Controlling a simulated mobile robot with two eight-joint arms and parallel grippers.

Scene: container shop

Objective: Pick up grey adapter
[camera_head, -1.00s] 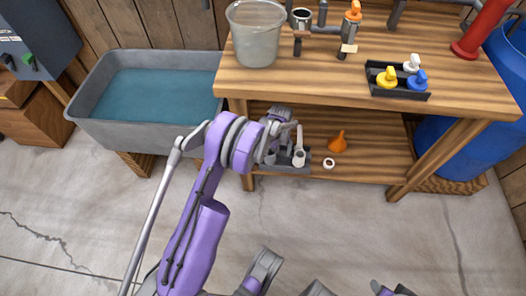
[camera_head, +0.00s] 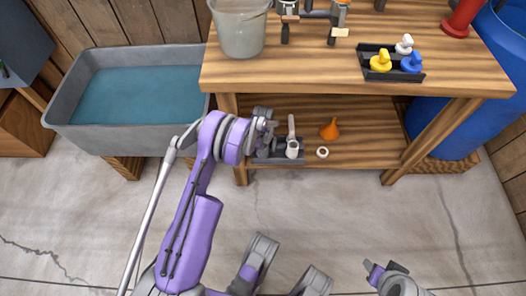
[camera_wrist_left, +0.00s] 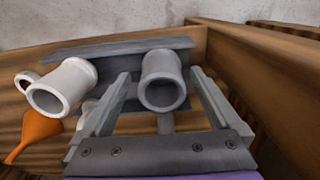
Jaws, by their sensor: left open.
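The grey adapter (camera_wrist_left: 163,82) is a short open tube in a dark tray on the lower shelf. In the left wrist view it lies between the fingers of my open left gripper (camera_wrist_left: 161,76), with gaps visible beside it. In the head view my left gripper (camera_head: 264,132) is over the left part of the tray (camera_head: 290,159) and mostly hides the grey adapter. A lighter, white adapter (camera_head: 292,149) stands beside it in the tray; it also shows in the left wrist view (camera_wrist_left: 64,86), outside the fingers. My right gripper (camera_head: 376,272) is low at the right, its jaws unclear.
An orange funnel (camera_head: 330,128) and a small white ring (camera_head: 322,152) are on the shelf right of the tray. The workbench top (camera_head: 300,72) overhangs the shelf. A water trough (camera_head: 135,97) stands left and a blue barrel (camera_head: 448,128) right.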

